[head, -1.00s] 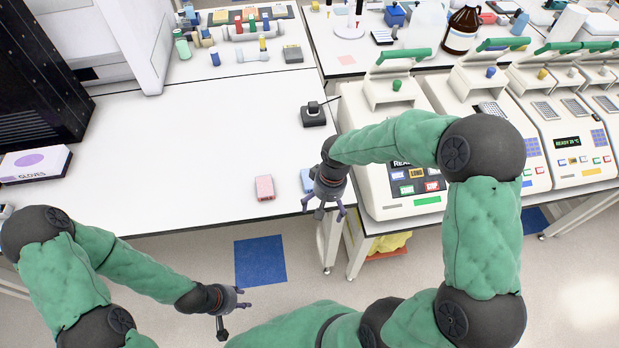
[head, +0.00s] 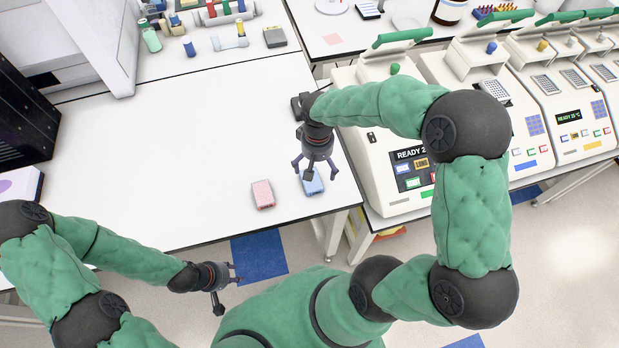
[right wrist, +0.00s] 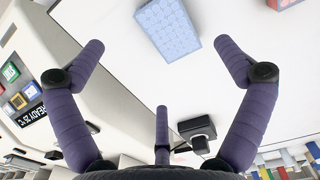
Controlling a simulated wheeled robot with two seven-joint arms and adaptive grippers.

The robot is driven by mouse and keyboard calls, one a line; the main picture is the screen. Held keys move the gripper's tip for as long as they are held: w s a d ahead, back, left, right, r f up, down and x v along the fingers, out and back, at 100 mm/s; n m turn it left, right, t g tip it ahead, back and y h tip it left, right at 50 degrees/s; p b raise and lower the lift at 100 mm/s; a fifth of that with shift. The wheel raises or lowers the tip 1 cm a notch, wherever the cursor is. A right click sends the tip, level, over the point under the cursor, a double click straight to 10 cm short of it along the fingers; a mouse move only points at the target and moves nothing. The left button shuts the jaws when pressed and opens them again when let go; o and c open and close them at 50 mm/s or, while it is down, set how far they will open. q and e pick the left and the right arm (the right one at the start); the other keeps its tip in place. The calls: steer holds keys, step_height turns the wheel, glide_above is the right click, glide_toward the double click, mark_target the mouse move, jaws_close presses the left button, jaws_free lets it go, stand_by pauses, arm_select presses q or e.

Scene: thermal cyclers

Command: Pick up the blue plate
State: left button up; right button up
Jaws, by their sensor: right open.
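The blue plate (head: 312,184) lies flat on the white table near its front right corner. It also shows at the top of the right wrist view (right wrist: 168,27), with its well side facing up. My right gripper (head: 314,168) is above the plate's far edge, fingers spread, open and empty. In the right wrist view its fingers (right wrist: 162,75) are apart, with the plate beyond the fingertips and not between them. My left gripper (head: 233,281) is low in front of the table, away from the plate, with fingers apart and nothing visible in them.
A pink plate (head: 263,194) lies just left of the blue one. A dark small device (head: 298,106) sits behind my right gripper. A thermal cycler (head: 400,150) stands close on the right. The table's (head: 170,150) middle and left are clear.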

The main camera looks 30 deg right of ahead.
mark_target(315, 179)
step_height(315, 179, down, 3)
steer(key=shift+w+r, duration=0.15)
steer(key=shift+a+f+b, duration=0.15)
steer(key=shift+f+b, duration=0.3)
steer(key=shift+f, duration=2.1)
steer(key=shift+c, duration=0.3)
steer(key=c, duration=1.1)
